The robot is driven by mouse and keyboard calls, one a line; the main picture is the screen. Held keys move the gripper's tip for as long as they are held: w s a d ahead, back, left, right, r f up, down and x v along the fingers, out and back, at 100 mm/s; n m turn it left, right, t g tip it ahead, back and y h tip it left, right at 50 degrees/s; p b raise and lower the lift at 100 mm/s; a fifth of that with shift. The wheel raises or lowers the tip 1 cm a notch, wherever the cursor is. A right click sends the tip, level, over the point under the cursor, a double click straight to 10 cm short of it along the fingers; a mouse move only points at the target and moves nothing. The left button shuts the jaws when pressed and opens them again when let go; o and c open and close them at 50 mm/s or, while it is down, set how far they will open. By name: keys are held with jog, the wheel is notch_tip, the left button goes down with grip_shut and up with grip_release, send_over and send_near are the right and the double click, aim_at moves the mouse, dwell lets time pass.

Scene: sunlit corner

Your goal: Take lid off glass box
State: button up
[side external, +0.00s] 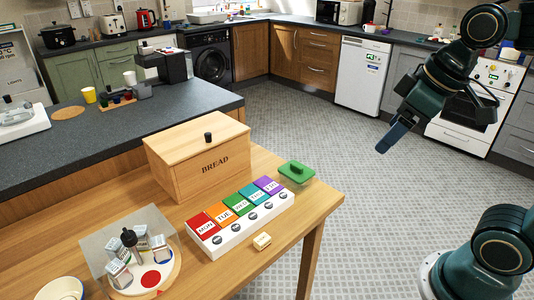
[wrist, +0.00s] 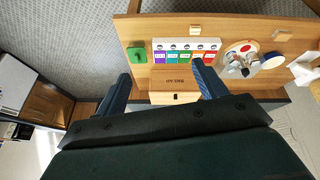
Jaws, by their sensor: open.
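The glass box (side external: 310,181) is small and clear, at the right end of the wooden table, with a green lid (side external: 296,169) on top that has a raised green handle. The green lid also shows in the wrist view (wrist: 138,55), left of the weekday box; the glass itself is hard to make out there. My gripper (side external: 391,140) hangs in the air to the right of the table, above the level of the glass box and well apart from it. In the wrist view its two fingers (wrist: 160,80) are spread wide with nothing between them.
A weekday box (side external: 240,216) with coloured lids sits just left of the glass box. A wooden bread box (side external: 198,158) stands behind it. A small pale block (side external: 262,241) lies in front. A round tray (side external: 173,277) with a clear panel is further left.

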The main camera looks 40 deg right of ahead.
jog(key=w+d+n+g, duration=0.15)
jog(key=w+n, duration=0.25)
jog(key=w, duration=0.5)
jog(key=n+g, duration=0.3)
jog(key=n, duration=0.9)
send_over(297, 165)
notch_tip(297, 165, down, 16)
jog(key=shift+r, duration=0.25)
jog(key=shift+a, duration=0.1)
jog(key=shift+f, duration=4.3)
jog(key=shift+f, duration=2.6)
